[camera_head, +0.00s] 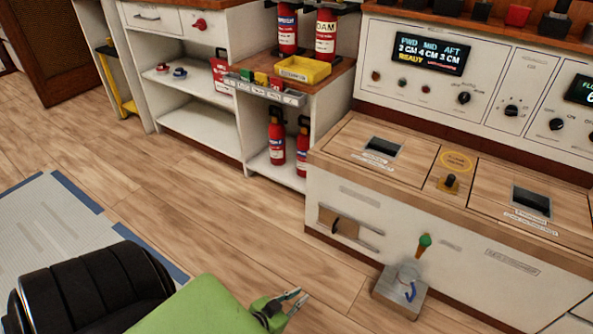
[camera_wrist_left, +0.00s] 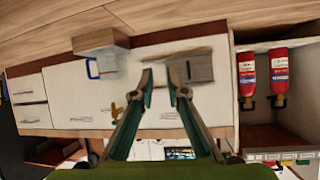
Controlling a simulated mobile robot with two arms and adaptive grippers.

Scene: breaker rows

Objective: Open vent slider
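The vent slider (camera_head: 338,224) is a brown plate with a dark handle, set between two rails low on the left of the white cabinet front. Part of the slot beside it looks pale. In the left wrist view, which shows the room upside down, a grey-brown panel at the vent (camera_wrist_left: 192,68) lies just beyond the fingertips. My left gripper (camera_head: 299,295) is in front of the cabinet, lower left of the slider and apart from it. In the left wrist view its fingers (camera_wrist_left: 160,77) are spread with nothing between them. My right gripper is in neither view.
A grey metal box (camera_head: 399,291) with a blue handle and a green-knobbed lever (camera_head: 424,241) stand right of the slider. Red extinguishers (camera_head: 277,143) sit on a shelf to the left.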

